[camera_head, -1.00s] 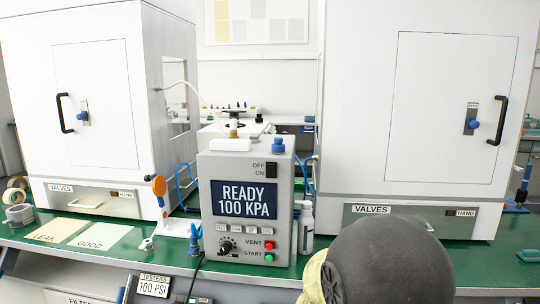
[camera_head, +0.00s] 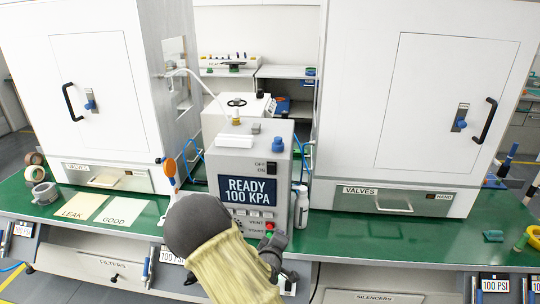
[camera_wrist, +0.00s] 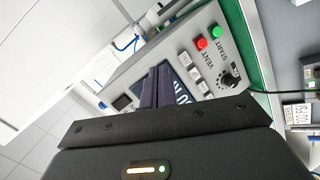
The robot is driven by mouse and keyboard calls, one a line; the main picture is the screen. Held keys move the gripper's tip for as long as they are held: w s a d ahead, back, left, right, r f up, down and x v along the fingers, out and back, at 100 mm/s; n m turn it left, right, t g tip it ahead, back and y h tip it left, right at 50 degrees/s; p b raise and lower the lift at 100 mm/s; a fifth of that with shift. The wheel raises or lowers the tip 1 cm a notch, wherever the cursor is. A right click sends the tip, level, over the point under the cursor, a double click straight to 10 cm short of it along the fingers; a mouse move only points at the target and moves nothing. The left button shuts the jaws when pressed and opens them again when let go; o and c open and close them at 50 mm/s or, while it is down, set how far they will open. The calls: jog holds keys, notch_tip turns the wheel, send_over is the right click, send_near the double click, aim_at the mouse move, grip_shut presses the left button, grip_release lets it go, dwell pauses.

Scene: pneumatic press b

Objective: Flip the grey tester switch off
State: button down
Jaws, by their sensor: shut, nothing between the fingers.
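The grey tester (camera_head: 284,185) stands upright on the green bench between two white cabinets. Its screen (camera_head: 247,193) reads READY 100 KPA. The switch (camera_head: 271,168) is a small black rocker beside the OFF and ON labels, above the screen's right end. I cannot tell which way it is tipped. My gripper (camera_head: 272,246) is shut and empty, below the switch and over the tester's lower right front, covering part of its controls. In the wrist view, my closed fingers (camera_wrist: 152,90) lie across the screen. Whether they touch the tester is unclear.
Red and green buttons (camera_head: 269,229) are beside my gripper. A blue knob (camera_head: 278,144) sits on top of the tester.

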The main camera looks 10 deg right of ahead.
aim_at(271, 167)
jog(key=w+a+r+n+t+p, duration=0.1)
jog(key=a+r+n+t+p, duration=0.1)
jog(key=r, duration=0.4)
jog(key=w+a+r+n+t+p, duration=0.1)
jog(key=a+r+n+t+p, duration=0.1)
jog(key=r, duration=0.4)
jog(key=n+t+p, duration=0.1)
jog(key=p, duration=0.1)
jog(key=shift+a+n+p, duration=0.15)
jog(key=shift+n+p, duration=0.15)
jog(key=shift+w, duration=0.1)
jog(key=p+x, duration=0.1)
jog(key=x, duration=0.3)
jog(key=p+x, duration=0.2)
jog(key=x, duration=0.2)
jog(key=p+x, duration=0.2)
jog(key=x, duration=0.2)
jog(key=shift+w+r, duration=0.3)
jog(key=shift+r, duration=0.1)
jog(key=shift+w+d+f, duration=0.1)
jog(key=shift+w+d, duration=0.15)
jog(key=shift+w, duration=0.4)
